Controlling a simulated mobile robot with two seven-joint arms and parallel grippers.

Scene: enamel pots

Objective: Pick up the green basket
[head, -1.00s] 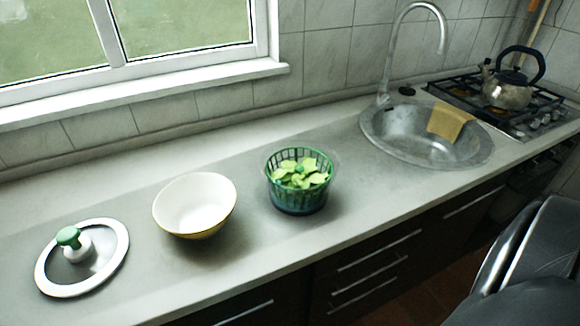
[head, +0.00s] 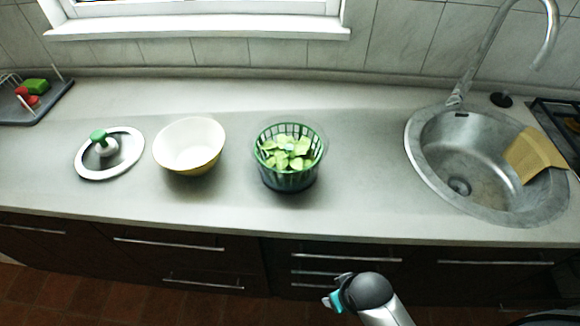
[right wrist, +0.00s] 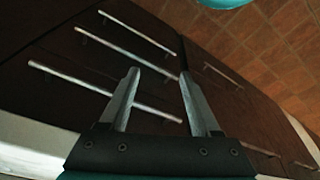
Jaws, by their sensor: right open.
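The green basket (head: 288,178) stands upright on the counter in the head view, a slatted green bowl with a dark base, filled with pale green leaves. A clear rim seems to surround it. My right arm reaches in at the bottom of the head view, below the counter's front edge and apart from the basket. In the right wrist view my right gripper (right wrist: 159,74) is open and empty, with dark drawer fronts beyond its fingers. The basket does not show there. My left gripper is not in view.
A white bowl (head: 188,148) and a round lid with a green knob (head: 98,137) stand left of the basket. A steel sink (head: 440,165) with a yellow cloth (head: 533,153) lies to the right. Drawer handles (head: 346,258) line the front. Counter beside the basket is clear.

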